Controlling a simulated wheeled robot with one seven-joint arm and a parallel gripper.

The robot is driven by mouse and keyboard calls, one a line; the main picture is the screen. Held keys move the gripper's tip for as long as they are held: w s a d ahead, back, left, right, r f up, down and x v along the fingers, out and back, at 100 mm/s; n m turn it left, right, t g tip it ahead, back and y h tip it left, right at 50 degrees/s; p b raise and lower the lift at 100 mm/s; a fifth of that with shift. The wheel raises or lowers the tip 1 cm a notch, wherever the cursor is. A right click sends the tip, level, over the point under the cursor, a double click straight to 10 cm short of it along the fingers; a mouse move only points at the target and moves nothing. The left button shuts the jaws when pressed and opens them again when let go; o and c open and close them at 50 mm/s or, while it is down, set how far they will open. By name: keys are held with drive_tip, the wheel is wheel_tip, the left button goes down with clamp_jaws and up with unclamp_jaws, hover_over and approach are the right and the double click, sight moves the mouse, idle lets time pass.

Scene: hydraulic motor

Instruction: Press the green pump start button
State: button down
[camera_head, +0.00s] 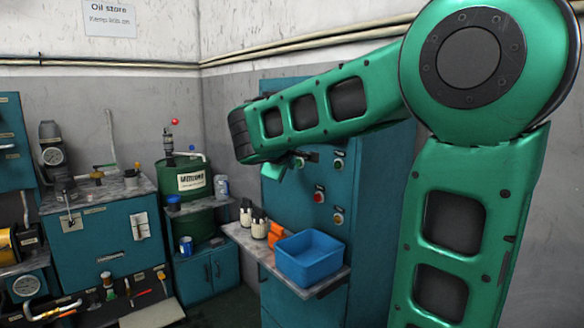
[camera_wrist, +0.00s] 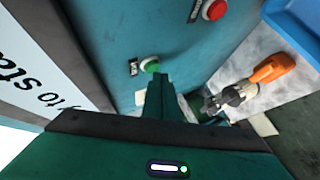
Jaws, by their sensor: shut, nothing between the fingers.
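The green button (camera_wrist: 150,65) sits on the teal cabinet panel (camera_wrist: 105,25), with a small dark label beside it in the wrist view. My gripper (camera_wrist: 160,78) is shut and empty, its fingertips just below the button in that picture. I cannot tell whether the fingertips touch it. A red button (camera_wrist: 214,9) is farther up and right on the same panel. A red button (camera_head: 319,195) shows lower on the panel.
A green drum (camera_head: 187,178) is to the left. A white sign (camera_wrist: 45,75) is left in the wrist view.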

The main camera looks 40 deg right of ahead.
drive_tip(key=shift+d, duration=0.4)
idle(0.5)
drive_tip(key=shift+a, duration=0.8)
drive_tip(key=shift+s+a, duration=0.1)
drive_tip(key=shift+a, duration=2.4)
drive_tip(key=shift+f, duration=0.1)
